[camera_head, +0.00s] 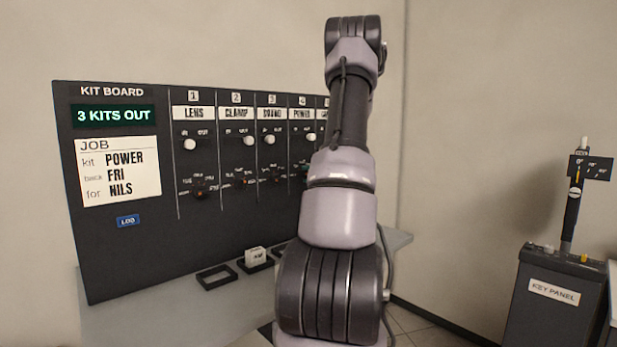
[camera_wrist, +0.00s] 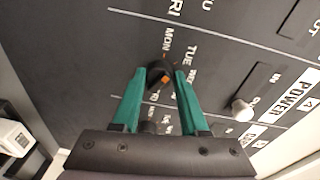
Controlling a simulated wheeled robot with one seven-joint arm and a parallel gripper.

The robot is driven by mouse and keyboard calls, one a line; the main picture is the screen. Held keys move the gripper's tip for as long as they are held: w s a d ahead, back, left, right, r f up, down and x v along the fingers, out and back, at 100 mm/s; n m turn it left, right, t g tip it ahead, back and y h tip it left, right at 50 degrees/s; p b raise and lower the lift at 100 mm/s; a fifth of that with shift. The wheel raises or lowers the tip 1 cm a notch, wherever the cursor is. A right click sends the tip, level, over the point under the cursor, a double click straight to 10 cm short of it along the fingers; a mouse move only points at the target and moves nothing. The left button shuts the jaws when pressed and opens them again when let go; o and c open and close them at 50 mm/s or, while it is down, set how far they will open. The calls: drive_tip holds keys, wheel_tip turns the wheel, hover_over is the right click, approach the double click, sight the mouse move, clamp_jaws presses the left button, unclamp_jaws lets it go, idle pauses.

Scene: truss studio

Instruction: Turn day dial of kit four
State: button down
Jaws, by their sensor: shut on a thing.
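The kit board (camera_head: 220,235) stands upright at the left in the head view. Its job card (camera_head: 120,172) reads kit POWER, back FRI, for NILS. Kit four's column has the POWER label (camera_head: 301,114), which also shows in the wrist view (camera_wrist: 291,96). My gripper (camera_wrist: 163,77) has its teal fingers shut on the day dial (camera_wrist: 156,71), a small dark knob with an orange mark. MON and TUE are printed beside the dial; other day words are partly cut off or covered. In the head view my arm hides most of the gripper and this dial.
Kit four's white slider knob (camera_wrist: 241,110) sits near the dial, close to the finger side. Other kits' dials (camera_head: 200,188) line the board. A shelf (camera_head: 170,318) below holds dark frames and a white block (camera_head: 255,256). A key panel (camera_head: 553,292) stands at the right.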

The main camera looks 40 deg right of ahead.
drive_tip(key=shift+d+f+m+y, duration=0.1)
drive_tip(key=shift+m+y, duration=0.55)
drive_tip(key=shift+m, duration=4.05)
drive_tip(key=shift+d+m+y, duration=0.15)
drive_tip(key=shift+m+y, duration=0.45)
drive_tip(key=shift+m, duration=4.1)
drive_tip(key=shift+d+f+m+y, duration=0.1)
drive_tip(key=shift+m+y, duration=0.55)
drive_tip(key=shift+m, duration=4.05)
drive_tip(key=shift+c, duration=2.2)
unclamp_jaws()
drive_tip(key=shift+r, duration=0.1)
drive_tip(key=shift+s, duration=0.1)
